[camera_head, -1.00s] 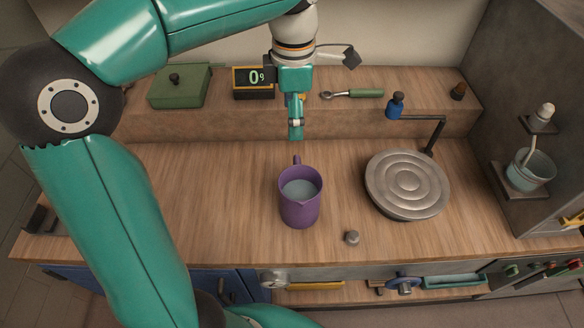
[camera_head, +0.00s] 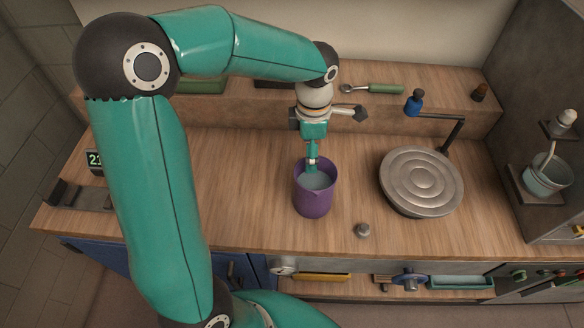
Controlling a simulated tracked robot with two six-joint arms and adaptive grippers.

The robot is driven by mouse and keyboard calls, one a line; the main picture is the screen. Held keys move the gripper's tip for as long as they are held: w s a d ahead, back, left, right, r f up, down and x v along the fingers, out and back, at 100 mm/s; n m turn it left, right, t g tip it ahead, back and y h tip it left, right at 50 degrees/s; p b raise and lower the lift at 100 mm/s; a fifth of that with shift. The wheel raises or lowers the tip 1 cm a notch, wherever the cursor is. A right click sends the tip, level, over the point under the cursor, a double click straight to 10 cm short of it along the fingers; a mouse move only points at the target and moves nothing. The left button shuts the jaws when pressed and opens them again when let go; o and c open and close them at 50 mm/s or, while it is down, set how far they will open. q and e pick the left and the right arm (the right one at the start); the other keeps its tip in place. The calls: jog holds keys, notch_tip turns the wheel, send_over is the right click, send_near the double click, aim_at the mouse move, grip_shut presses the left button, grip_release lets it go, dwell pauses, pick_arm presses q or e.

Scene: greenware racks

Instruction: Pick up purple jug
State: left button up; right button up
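The purple jug (camera_head: 313,201) stands upright on the wooden worktop, left of the round grey disc, with greyish contents showing inside its rim. My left gripper (camera_head: 312,164) points down at the jug's far rim, where the handle showed earlier. The handle is now hidden behind the gripper. I cannot tell whether the fingers touch the jug or are closed on the handle. My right gripper is not in view.
A ridged round metal disc (camera_head: 421,181) and a small grey knob (camera_head: 363,230) are right of the jug. A blue bottle (camera_head: 414,103) and a green-handled tool (camera_head: 381,89) lie on the raised back ledge.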

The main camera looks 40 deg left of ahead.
aim_at(313, 180)
pick_arm(q)
jog(key=shift+f, duration=1.15)
jog(key=shift+w, duration=0.1)
grip_shut()
